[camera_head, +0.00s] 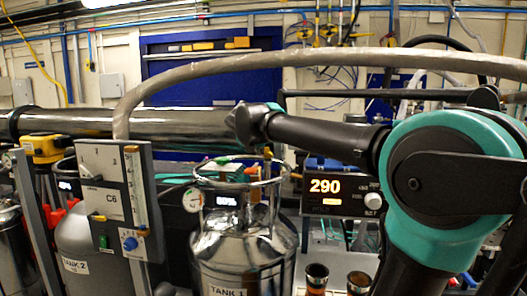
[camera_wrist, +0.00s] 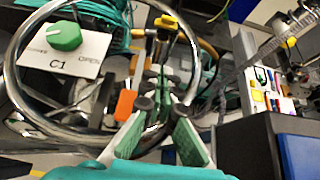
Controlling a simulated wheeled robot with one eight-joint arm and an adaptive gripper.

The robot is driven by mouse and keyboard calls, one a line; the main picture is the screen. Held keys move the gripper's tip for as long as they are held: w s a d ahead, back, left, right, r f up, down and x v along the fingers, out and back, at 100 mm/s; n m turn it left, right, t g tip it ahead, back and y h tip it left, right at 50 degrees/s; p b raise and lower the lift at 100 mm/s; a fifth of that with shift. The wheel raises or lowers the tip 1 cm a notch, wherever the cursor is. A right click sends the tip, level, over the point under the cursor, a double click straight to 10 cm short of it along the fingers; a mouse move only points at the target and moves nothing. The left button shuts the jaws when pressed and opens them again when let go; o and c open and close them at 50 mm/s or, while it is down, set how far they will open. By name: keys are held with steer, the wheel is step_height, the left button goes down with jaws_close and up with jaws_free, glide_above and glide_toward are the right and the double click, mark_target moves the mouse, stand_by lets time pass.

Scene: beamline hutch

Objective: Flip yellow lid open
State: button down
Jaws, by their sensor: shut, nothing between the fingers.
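My gripper (camera_wrist: 162,107) shows at the lower middle of the wrist view, with green finger pads and dark tips. It is shut with nothing held, over the steel ring of a tank. A small yellow part (camera_wrist: 166,22) sits beyond the fingertips near the top of that view, apart from them. In the head view a yellow block (camera_head: 42,148) sits at the far left, above the tanks. I cannot tell which yellow part is the lid, or whether it is open. In the head view my gripper cannot be made out clearly.
Tank 1 (camera_head: 243,250) has a steel ring handle (camera_wrist: 20,92) around its top. A C1 plate with a green knob (camera_wrist: 65,36) lies inside the ring. The C6 panel (camera_head: 100,190) stands at left. A controller reading 290 (camera_head: 325,186) is behind. Yellow hoses and cables crowd the ring.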

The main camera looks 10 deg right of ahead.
mark_target(266, 149)
steer(key=w+d+f, duration=0.2)
steer(key=w+d, duration=0.1)
steer(key=w, duration=0.6)
steer(key=shift+w, duration=0.3)
steer(key=shift+w+d+r, duration=0.15)
steer(key=shift+w+r, duration=0.1)
steer(key=shift+r, duration=0.2)
steer(key=shift+w+r, duration=0.1)
steer(key=w+r, duration=0.1)
steer(key=w+d+r, duration=0.1)
steer(key=w, duration=0.1)
steer(key=shift+w+d+r, duration=0.1)
steer(key=shift+w+r, duration=0.1)
steer(key=shift+r, duration=0.15)
steer(key=shift+w+d+r, duration=0.15)
steer(key=shift+w+d, duration=0.05)
steer(key=shift+w, duration=0.3)
steer(key=shift+w+d+r, duration=0.15)
steer(key=shift+w, duration=0.35)
